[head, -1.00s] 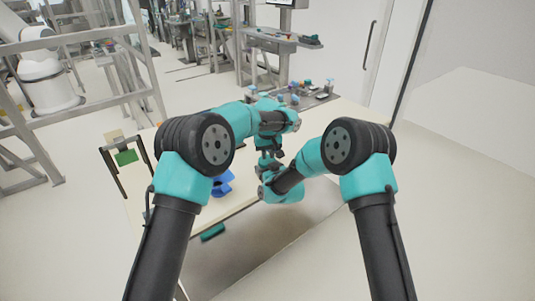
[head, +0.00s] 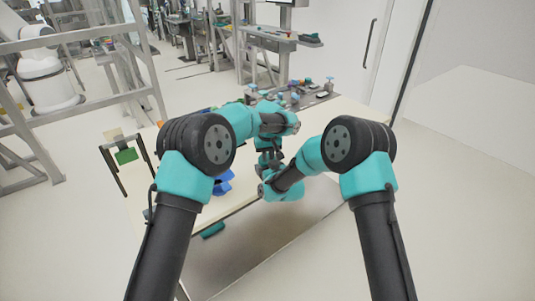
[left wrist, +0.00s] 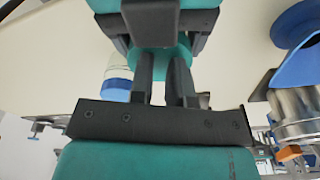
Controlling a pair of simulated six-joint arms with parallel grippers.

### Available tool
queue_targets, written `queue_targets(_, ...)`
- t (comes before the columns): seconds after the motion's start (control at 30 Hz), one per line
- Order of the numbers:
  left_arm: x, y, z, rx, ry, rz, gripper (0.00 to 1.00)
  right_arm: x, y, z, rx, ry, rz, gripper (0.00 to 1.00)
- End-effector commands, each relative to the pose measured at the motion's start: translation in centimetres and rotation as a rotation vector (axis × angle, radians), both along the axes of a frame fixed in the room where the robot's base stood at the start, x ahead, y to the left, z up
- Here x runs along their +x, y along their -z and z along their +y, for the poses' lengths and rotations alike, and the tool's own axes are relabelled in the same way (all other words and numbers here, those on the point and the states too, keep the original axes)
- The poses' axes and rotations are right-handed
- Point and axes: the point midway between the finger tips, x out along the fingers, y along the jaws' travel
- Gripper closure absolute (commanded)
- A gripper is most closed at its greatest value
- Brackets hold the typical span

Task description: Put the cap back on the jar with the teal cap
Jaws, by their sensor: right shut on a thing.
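A round teal piece (left wrist: 162,62), which looks like the teal cap, shows at the fingertips of my left gripper (left wrist: 163,68) in the left wrist view. The black jaws of my right gripper (left wrist: 155,38) stand on both sides of this piece and are shut on it. A gap shows between my left fingers, which appear open. In the head view my left gripper (head: 269,158) points down, close above my right wrist. My arms hide most of the contact, and I cannot make out the jar under the cap clearly.
In the left wrist view, a white and blue container (left wrist: 117,82) stands at left, and a metal jar (left wrist: 298,105) beside a blue part (left wrist: 305,62) at right. In the head view, a blue object (head: 223,183) lies left of my grippers. Several small items crowd the table's far end.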

Motion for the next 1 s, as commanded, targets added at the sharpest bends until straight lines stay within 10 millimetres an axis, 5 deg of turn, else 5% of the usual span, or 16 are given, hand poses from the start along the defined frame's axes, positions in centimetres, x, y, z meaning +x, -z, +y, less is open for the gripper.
queue_targets(0.3, 0.0, -0.2, 0.0, 0.000, 0.000, -0.001, 0.83, 0.0, -0.1, 0.0, 0.001, 0.000, -0.002, 0.68)
queue_targets(0.7, -0.4, -3.9, 0.0, 0.000, 0.000, -0.001, 0.83, 0.0, -0.1, 0.0, 0.001, 0.000, -0.002, 0.68)
queue_targets(0.97, -0.5, -4.0, 0.0, 0.000, 0.000, 0.000, 0.83, 0.0, -0.1, 0.0, 0.001, 0.000, -0.002, 0.68)
queue_targets(1.0, -0.5, -4.0, 0.0, 0.000, 0.000, 0.000, 0.83, 0.0, -0.1, 0.0, 0.001, 0.000, -0.002, 0.23)
